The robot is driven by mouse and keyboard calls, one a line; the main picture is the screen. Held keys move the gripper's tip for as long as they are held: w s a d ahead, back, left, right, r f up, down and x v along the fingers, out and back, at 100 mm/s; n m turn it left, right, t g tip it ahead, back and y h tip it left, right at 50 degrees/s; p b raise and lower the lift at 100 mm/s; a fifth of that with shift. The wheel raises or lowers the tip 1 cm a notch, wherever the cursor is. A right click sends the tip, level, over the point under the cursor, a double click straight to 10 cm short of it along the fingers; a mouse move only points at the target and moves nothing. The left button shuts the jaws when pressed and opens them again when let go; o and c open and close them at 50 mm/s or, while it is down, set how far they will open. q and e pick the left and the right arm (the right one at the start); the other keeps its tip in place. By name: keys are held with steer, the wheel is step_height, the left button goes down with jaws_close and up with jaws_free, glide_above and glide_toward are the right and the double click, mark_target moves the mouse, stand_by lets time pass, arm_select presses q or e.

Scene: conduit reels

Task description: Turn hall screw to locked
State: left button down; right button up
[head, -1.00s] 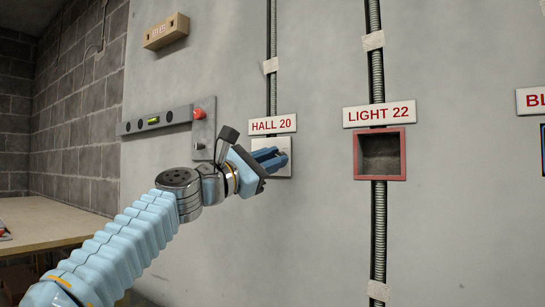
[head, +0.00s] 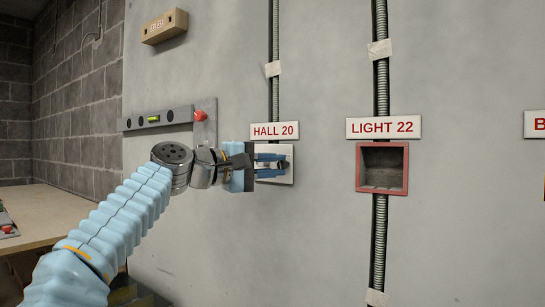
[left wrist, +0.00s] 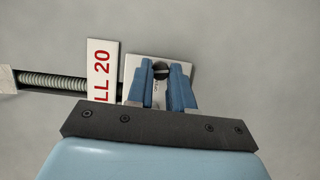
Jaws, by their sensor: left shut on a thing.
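The hall plate (head: 274,179) is a white square on the wall below the HALL 20 sign (head: 275,131). In the left wrist view the plate (left wrist: 133,72) carries a small round dark screw (left wrist: 161,69) with a slot. My left gripper (head: 284,162) reaches the plate from the left, its two blue fingers one above the other. In the left wrist view the left gripper (left wrist: 162,78) is shut on the screw, one finger on each side. The fingers partly hide the plate and its small markings, so I cannot read the screw's setting. My right gripper is not in view.
To the right, a red-framed recess (head: 383,168) sits under the LIGHT 22 sign (head: 383,128). A grey bar with a level vial (head: 154,119) and a red knob (head: 201,116) is left of the plate. A wooden bench (head: 50,220) stands at far left.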

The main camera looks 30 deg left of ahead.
arm_select(q)
steer(key=shift+r+m+g+p, duration=0.15)
steer(key=shift+m+g+p, duration=0.25)
steer(key=shift+m+p, duration=0.45)
steer(key=shift+m+y, duration=0.25)
steer(key=shift+y, duration=0.15)
steer(key=c, duration=1)
jaws_free()
steer(key=b+v, duration=0.1)
steer(key=v, duration=1.2)
steer(key=shift+s+a, duration=0.15)
steer(key=shift+s, duration=0.25)
